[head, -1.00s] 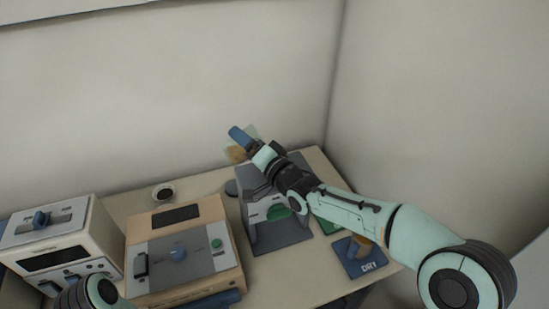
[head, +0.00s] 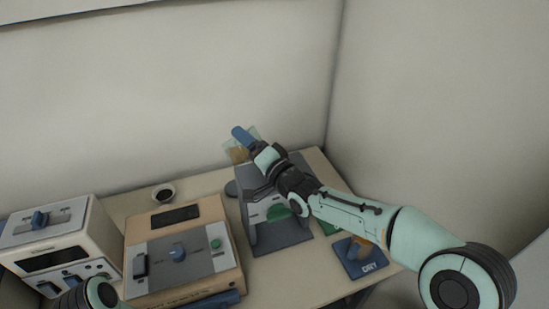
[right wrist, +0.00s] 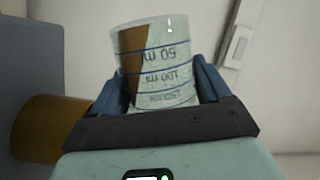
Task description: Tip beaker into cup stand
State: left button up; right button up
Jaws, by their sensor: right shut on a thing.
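My right gripper (head: 243,136) is shut on a clear beaker (head: 237,152), high at the back of the table. The right wrist view shows the beaker (right wrist: 158,68) between the blue fingers, with blue volume marks and brown material along its left side. The beaker looks tilted in the head view. A grey stand-like unit (head: 280,236) with a green part stands below my right forearm, partly hidden by it. I cannot tell whether it is the cup stand. My left gripper is not in view; only part of my left arm shows at bottom left.
A beige furnace unit (head: 222,262) and a white furnace (head: 90,240) stand at left. A small dark-filled cup (head: 163,193) sits behind them. A blue DRY mat (head: 352,268) lies at right. A brown cylinder (right wrist: 45,128) shows beside the beaker.

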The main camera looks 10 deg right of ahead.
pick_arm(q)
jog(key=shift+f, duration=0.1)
pick_arm(e)
jog(key=shift+f, duration=0.1)
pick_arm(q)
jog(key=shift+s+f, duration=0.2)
pick_arm(e)
jog(key=shift+d+m, duration=0.15)
jog(key=shift+m, duration=0.25)
pick_arm(q)
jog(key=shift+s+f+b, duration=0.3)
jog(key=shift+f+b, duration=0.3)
jog(key=shift+b, duration=0.15)
pick_arm(e)
jog(key=shift+w+d+f+m+t, duration=0.15)
jog(key=shift+d+f+m+t, duration=0.2)
jog(key=shift+m, duration=0.35)
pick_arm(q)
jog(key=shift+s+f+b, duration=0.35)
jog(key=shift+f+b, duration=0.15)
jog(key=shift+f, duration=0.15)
pick_arm(e)
jog(key=shift+d+r+m+t, duration=0.25)
jog(key=shift+m+t, duration=0.1)
jog(key=shift+m, duration=0.75)
dwell(0.5)
